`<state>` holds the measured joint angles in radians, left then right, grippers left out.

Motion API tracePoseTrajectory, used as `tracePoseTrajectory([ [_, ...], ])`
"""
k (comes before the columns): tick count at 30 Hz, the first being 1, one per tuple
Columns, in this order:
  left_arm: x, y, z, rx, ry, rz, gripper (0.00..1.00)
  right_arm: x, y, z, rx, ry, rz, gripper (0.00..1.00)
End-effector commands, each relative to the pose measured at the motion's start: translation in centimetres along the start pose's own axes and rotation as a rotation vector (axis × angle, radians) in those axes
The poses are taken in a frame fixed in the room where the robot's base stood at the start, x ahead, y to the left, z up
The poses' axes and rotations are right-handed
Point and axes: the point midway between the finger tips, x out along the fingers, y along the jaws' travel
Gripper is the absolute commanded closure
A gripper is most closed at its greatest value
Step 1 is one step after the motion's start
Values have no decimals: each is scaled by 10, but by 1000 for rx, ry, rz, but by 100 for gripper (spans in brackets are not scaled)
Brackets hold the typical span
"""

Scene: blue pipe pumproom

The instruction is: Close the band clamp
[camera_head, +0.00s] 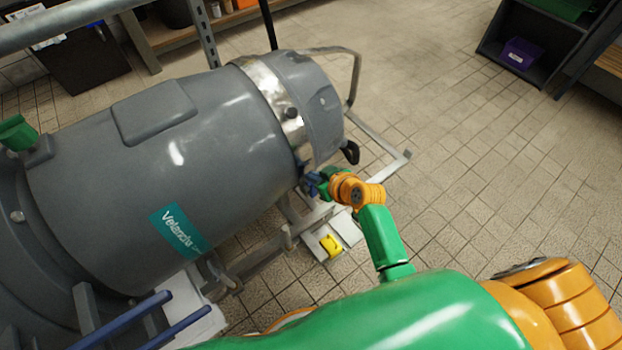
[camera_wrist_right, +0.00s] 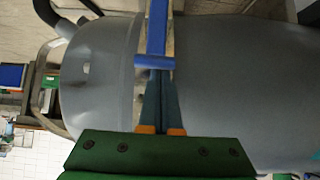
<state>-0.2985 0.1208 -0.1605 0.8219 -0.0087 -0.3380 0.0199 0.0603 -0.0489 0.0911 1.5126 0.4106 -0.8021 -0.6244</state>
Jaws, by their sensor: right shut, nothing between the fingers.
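The band clamp (camera_head: 268,88) is a shiny metal band around the grey Velandia tank (camera_head: 190,140), near its right end. A blue lever with a crossbar end (camera_wrist_right: 156,30) lies over the band in the right wrist view. I cannot tell if it lies flat against the band. My right gripper (camera_head: 316,184) is at the lower side of the band. Its fingertips (camera_wrist_right: 160,72) are shut and empty, at or just beside the crossbar; I cannot tell if they touch. The arm partly hides this spot in the head view. My left gripper is not in view.
A metal frame (camera_head: 385,172) juts out around the tank's right end. A black handle (camera_head: 350,153) sits close to my right gripper. A yellow item (camera_head: 330,245) is below. The tiled floor (camera_head: 470,130) to the right is clear up to a dark shelf (camera_head: 535,50).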

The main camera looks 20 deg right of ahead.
Motion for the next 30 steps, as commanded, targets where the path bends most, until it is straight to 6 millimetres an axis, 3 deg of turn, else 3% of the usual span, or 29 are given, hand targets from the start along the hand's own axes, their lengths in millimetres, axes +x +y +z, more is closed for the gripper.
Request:
tracePoseTrajectory([
  [6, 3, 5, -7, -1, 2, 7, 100, 12, 0, 0, -2, 0, -1, 100],
  [30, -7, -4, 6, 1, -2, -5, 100, 1, -1, 5, -3, -1, -1, 100],
])
